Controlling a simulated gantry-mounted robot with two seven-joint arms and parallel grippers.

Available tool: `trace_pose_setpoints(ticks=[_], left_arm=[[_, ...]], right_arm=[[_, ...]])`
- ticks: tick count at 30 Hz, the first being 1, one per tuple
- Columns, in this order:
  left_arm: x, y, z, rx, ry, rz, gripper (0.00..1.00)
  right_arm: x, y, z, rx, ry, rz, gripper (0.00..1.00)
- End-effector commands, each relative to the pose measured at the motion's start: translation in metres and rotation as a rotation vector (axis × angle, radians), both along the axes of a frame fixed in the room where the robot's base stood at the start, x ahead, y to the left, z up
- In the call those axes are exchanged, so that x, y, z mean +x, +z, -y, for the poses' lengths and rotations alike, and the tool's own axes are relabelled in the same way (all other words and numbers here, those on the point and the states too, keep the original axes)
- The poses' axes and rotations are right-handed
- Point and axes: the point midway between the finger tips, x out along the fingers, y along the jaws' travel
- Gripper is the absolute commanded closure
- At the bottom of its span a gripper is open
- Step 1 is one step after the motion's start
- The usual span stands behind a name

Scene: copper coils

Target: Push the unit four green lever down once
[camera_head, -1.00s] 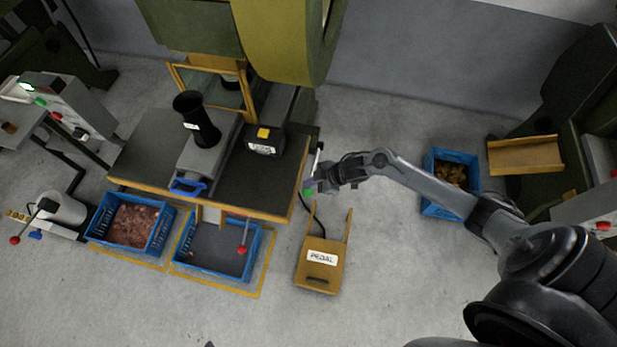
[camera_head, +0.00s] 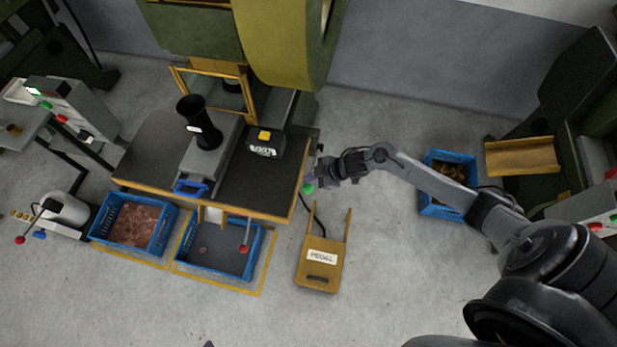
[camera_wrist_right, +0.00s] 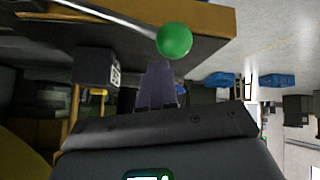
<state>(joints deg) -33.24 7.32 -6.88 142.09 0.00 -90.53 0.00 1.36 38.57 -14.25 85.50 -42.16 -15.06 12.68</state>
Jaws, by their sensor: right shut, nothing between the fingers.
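The green lever's round knob (camera_head: 308,188) is at the right side of the press table, above the pedal. My right gripper (camera_head: 319,178) is beside the knob, just to its right and slightly above it in the head view. In the right wrist view, the green knob (camera_wrist_right: 174,40) sits on a pale rod running off to the upper left. My right fingers (camera_wrist_right: 160,68) are shut with nothing between them, and their tips are right at the knob. I cannot tell whether they touch it. My left gripper is in neither view.
The press table (camera_head: 205,205) with a black box (camera_head: 266,144) is left of the gripper. The yellow pedal (camera_head: 320,265) is on the floor below. Blue crates (camera_head: 160,240) stand in front of the table, and another blue crate (camera_head: 432,207) is right, behind my arm.

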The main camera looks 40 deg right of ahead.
Motion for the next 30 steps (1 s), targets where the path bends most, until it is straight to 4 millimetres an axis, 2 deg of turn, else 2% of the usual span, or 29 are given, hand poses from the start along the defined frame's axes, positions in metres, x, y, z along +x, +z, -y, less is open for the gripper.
trace_pose_setpoints(ticks=[12,30], left_arm=[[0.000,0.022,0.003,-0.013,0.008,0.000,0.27],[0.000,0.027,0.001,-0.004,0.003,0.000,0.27]], right_arm=[[0.004,0.024,0.007,-0.001,0.001,-0.001,1.00],[0.006,0.031,0.009,-0.001,0.001,0.000,1.00]])
